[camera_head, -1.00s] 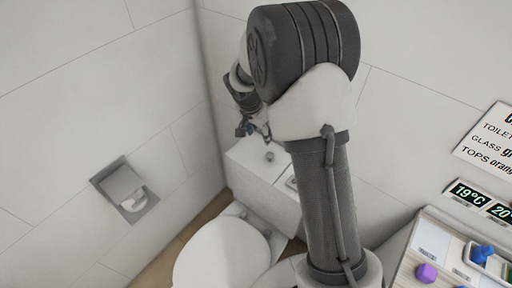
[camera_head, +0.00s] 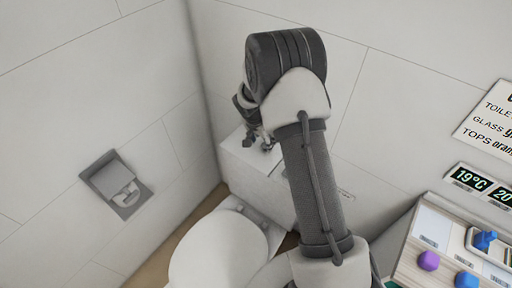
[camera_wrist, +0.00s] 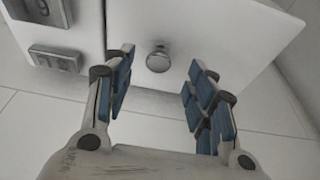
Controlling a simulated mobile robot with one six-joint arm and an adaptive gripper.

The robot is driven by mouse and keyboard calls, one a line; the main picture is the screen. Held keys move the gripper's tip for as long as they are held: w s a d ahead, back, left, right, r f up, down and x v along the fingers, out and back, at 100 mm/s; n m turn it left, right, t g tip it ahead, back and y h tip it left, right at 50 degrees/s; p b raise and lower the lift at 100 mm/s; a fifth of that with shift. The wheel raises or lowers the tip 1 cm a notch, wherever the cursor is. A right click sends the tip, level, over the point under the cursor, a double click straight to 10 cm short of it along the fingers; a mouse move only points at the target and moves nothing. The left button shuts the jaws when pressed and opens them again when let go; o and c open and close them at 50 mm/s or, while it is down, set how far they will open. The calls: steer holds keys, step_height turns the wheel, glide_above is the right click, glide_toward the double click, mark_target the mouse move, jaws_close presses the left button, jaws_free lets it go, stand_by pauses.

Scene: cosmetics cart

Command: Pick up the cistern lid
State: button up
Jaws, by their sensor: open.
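The white cistern lid (camera_head: 236,153) lies on top of the cistern behind the toilet, in the corner. In the wrist view the lid (camera_wrist: 215,35) fills much of the upper picture, with a round metal knob (camera_wrist: 158,59) standing on it. My gripper (camera_wrist: 160,78) is open. Its blue-padded fingers are on either side of the knob in that view, and nothing is held between them. In the head view my gripper (camera_head: 262,138) is just over the lid and partly hidden by my arm, which also covers the right part of the cistern.
The toilet bowl (camera_head: 218,252) is in front of the cistern. A paper holder (camera_head: 117,185) is on the left wall. A counter (camera_head: 440,240) with coloured pieces stands at the right. White walls close in behind and left. Grey panels (camera_wrist: 57,60) show left of the lid.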

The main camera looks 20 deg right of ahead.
mark_target(264, 145)
steer(key=x, duration=0.3)
steer(key=shift+d+f+b, duration=0.15)
steer(key=shift+f+b, duration=0.05)
steer(key=shift+b, duration=0.15)
steer(key=shift+c, duration=0.6)
jaws_close()
steer(key=shift+r, duration=0.15)
